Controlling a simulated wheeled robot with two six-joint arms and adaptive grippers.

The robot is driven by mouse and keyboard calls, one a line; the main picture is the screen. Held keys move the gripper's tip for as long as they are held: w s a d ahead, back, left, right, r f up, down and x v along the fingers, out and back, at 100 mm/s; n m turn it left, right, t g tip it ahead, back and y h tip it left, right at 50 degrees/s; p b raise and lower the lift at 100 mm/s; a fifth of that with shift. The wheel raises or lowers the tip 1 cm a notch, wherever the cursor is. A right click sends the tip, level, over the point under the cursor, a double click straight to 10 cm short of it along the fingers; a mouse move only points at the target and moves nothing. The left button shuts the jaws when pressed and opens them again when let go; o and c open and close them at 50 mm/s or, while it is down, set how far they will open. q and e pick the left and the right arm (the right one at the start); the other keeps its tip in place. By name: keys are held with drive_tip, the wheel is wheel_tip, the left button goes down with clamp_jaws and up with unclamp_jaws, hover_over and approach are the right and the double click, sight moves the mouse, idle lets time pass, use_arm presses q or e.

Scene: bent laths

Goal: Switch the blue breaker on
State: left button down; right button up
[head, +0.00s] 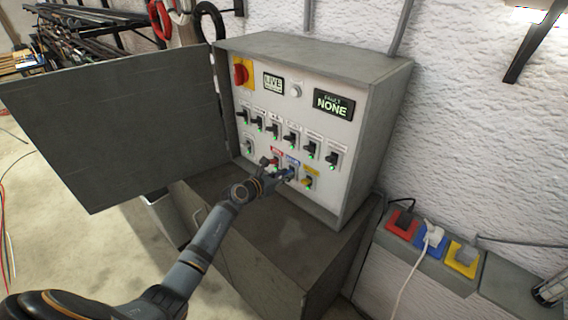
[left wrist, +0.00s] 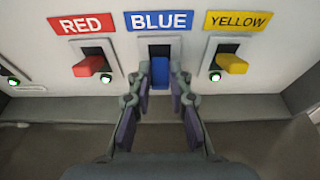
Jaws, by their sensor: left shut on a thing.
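The blue breaker (left wrist: 160,77) sits under a BLUE label (left wrist: 160,21) in the bottom row of the panel. Its blue lever hangs lower than the red and yellow levers beside it. No lamp shows at it; my fingers may cover that spot. My left gripper (left wrist: 160,88) has a finger on each side of the blue lever and is shut on it. In the head view, my left gripper (head: 283,174) reaches the panel's bottom row from the front. My right gripper is not in view.
The red breaker (left wrist: 88,66) and yellow breaker (left wrist: 232,63) flank it closely, each with a green lamp lit. The cabinet door (head: 120,125) stands open at left.

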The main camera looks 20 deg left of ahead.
use_arm(q)
drive_tip(key=shift+r+g, duration=0.4)
drive_tip(key=shift+r, duration=0.05)
drive_tip(key=shift+w+d+r+g+y, duration=0.15)
drive_tip(key=shift+g+y, duration=0.15)
drive_tip(key=shift+g, duration=0.3)
drive_tip(key=shift+w+a+r+g+y, duration=0.1)
drive_tip(key=shift+g+y, duration=0.2)
drive_tip(key=shift+g, duration=0.3)
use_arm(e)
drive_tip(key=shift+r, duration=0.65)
use_arm(q)
drive_tip(key=c, duration=1.2)
unclamp_jaws()
